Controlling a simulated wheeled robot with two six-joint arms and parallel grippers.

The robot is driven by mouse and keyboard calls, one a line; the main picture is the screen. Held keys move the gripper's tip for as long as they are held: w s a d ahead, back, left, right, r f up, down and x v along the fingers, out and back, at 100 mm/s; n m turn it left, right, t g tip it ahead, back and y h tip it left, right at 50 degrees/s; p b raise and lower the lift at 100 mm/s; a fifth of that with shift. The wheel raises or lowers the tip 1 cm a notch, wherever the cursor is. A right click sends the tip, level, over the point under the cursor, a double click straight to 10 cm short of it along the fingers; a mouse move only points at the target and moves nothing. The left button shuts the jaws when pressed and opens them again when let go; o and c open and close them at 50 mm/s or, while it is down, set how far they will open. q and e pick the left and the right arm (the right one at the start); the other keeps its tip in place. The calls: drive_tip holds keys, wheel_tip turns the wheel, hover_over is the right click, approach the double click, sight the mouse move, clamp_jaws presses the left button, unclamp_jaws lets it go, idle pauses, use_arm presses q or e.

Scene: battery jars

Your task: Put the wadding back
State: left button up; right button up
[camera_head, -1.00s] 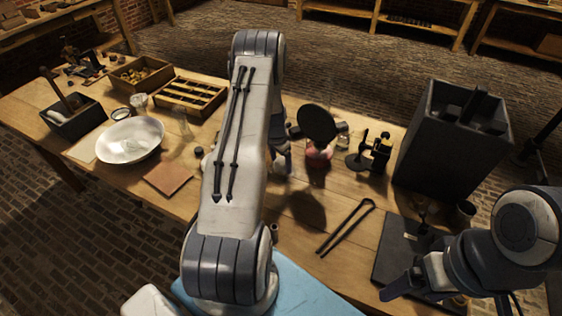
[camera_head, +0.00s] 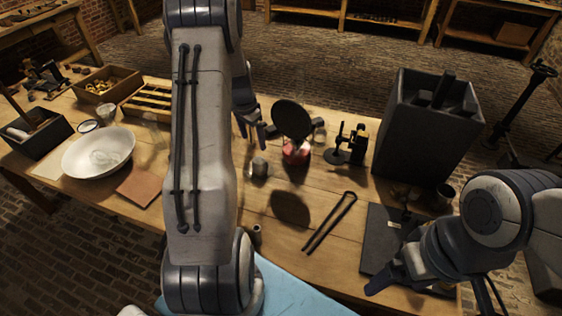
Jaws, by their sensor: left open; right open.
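A pale, cloudy clump (camera_head: 103,157), possibly the wadding, lies in the white bowl (camera_head: 70,163) at the left; I cannot tell for sure. A jar with reddish contents (camera_head: 296,154) stands mid-bench, partly hidden by a dark round disc (camera_head: 292,118) above it. My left gripper (camera_head: 252,128) is open, left of the disc and above the bench, apart from the jar as far as I can see. A small grey pot (camera_head: 259,168) stands below it. My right gripper (camera_head: 384,281) is open and low, near the dark board (camera_head: 381,238) at the right front.
Black tongs (camera_head: 330,222) lie on the bench. A small black stand (camera_head: 347,148) and a tall dark bin (camera_head: 428,128) stand to the right. A brown square (camera_head: 139,189), a slotted wooden rack (camera_head: 147,103) and boxes are at the left.

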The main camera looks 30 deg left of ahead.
use_arm(q)
drive_tip(key=s+d+r+m, duration=0.15)
drive_tip(key=d+r, duration=0.35)
drive_tip(key=d, duration=0.7)
drive_tip(key=s+d+r+m, duration=0.15)
drive_tip(key=d+r, duration=0.35)
drive_tip(key=d, duration=0.8)
drive_tip(key=s+d+r, duration=0.1)
drive_tip(key=s+d, duration=0.3)
drive_tip(key=s, duration=0.3)
drive_tip(key=s+d+r+m+g, duration=0.1)
drive_tip(key=s+d, duration=0.4)
drive_tip(key=s, duration=0.3)
drive_tip(key=s+d+r+m, duration=0.1)
drive_tip(key=s+d, duration=0.3)
drive_tip(key=s, duration=0.4)
drive_tip(key=shift+s+d+r+h, duration=0.15)
drive_tip(key=shift+r+h, duration=0.15)
drive_tip(key=shift+h, duration=0.1)
